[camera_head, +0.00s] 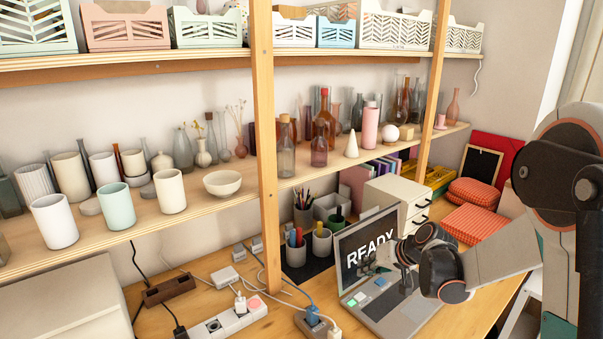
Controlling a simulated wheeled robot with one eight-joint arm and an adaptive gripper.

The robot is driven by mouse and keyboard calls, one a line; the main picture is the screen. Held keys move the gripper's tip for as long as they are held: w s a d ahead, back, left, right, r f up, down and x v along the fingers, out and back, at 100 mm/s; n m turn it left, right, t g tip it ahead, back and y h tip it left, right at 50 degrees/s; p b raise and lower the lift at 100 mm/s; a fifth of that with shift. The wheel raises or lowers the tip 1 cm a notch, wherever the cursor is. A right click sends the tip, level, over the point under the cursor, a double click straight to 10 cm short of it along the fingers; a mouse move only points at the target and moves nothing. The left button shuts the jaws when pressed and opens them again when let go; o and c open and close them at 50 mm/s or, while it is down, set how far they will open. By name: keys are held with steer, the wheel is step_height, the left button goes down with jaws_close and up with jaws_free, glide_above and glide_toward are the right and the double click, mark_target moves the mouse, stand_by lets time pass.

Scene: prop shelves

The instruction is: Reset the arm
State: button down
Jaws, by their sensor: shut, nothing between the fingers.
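My gripper (368,262) is at the end of my arm, which reaches in from the right. It is in front of the open laptop (385,312), whose screen reads "READY". The gripper looks small and dark here and covers part of the screen. It is shut with nothing held. Whether it touches the laptop cannot be told from this view.
A wooden shelf post (265,150) stands left of the laptop. The middle shelf (330,168) holds vases, bottles and a bowl (222,183). A power strip (222,322) with cables lies on the desk. Pen cups (322,243) and a drawer box (397,200) stand behind the laptop.

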steer(key=s+a+r+h, duration=0.1)
steer(key=s+r, duration=0.4)
steer(key=s, duration=0.3)
steer(key=s+r+h, duration=0.2)
steer(key=s+r, duration=0.2)
steer(key=s, duration=0.3)
steer(key=s+a+r+h, duration=0.1)
steer(key=s+r, duration=0.4)
steer(key=s, duration=0.3)
steer(key=s+d+f+h, duration=0.1)
steer(key=s, duration=0.8)
steer(key=shift+s+d+n+h, duration=0.25)
steer(key=shift+d+n+h, duration=0.05)
steer(key=shift+d, duration=0.05)
